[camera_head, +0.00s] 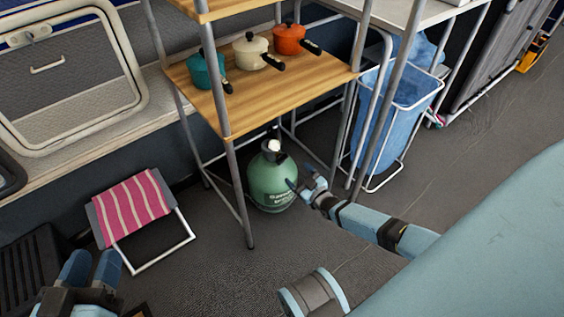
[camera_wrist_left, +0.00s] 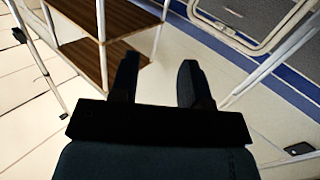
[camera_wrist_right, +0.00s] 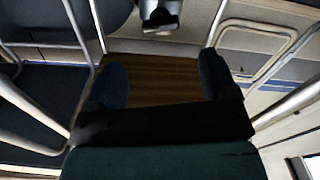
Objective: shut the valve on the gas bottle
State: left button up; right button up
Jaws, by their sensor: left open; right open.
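The green gas bottle (camera_head: 272,184) stands upright on the floor under the wooden shelf rack. Its dark collar and pale valve top (camera_head: 273,146) show in the head view. My right gripper (camera_head: 301,182) is open at the right side of the bottle, below valve height. One finger overlaps the bottle's edge in the picture; I cannot tell if it touches. In the right wrist view its fingers (camera_wrist_right: 160,85) stand apart with brown wood beyond them. My left gripper (camera_head: 91,266) is open and empty at the lower left, away from the bottle; its fingers also show in the left wrist view (camera_wrist_left: 158,80).
The rack's wooden shelf (camera_head: 215,105) and metal legs (camera_head: 238,190) stand around and above the bottle. Several pots sit on that shelf. A blue bin (camera_head: 385,120) stands to the right. A pink striped stool (camera_head: 132,208) is at the left. The floor in front is partly clear.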

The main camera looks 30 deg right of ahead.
aim_at(284, 161)
jog(key=w+b, duration=0.1)
jog(key=w, duration=0.2)
jog(key=w+b, duration=0.1)
jog(key=w, duration=0.2)
jog(key=w+b, duration=0.1)
jog(key=w, duration=0.2)
jog(key=shift+a+f+b, duration=0.1)
jog(key=shift+a+b, duration=0.2)
jog(key=shift+a, duration=0.05)
pick_arm(q)
jog(key=w+m, duration=0.1)
jog(key=w+a+m+t+h, duration=0.1)
jog(key=m, duration=0.1)
jog(key=shift+a+r, duration=0.15)
jog(key=shift+r, duration=0.15)
pick_arm(e)
jog(key=shift+w, duration=0.3)
jog(key=shift+c, duration=0.4)
jog(key=c, duration=0.9)
jog(key=shift+o, duration=0.3)
jog(key=shift+m, duration=1.8)
pick_arm(q)
jog(key=shift+f, duration=0.1)
pick_arm(e)
jog(key=o, duration=0.9)
